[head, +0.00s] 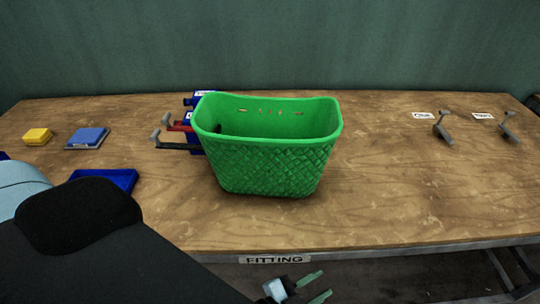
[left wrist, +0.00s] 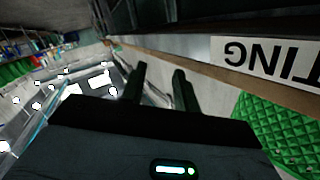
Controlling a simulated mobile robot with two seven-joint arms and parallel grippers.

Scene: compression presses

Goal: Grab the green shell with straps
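The green shell (head: 268,168), a basket-like tub with a woven pattern, stands upright and open at the top on the middle of the wooden table. Small slots show in its far wall; I cannot make out any straps. Its green side also shows at the lower right of the left wrist view (left wrist: 268,132). My left gripper (head: 326,283) is in front of the table, below its front edge and apart from the shell. Its two fingers (left wrist: 160,78) stand apart with nothing between them. My right gripper is not in view.
The wooden table (head: 400,200) has a "FITTING" label (head: 274,259) on its front edge. Blue parts with grey-ended handles (head: 165,133) stand left of the shell, partly hidden. A yellow block (head: 37,136), blue block (head: 87,137) and blue tray (head: 108,179) lie left. Two grey levers (head: 441,128) (head: 508,127) stand right.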

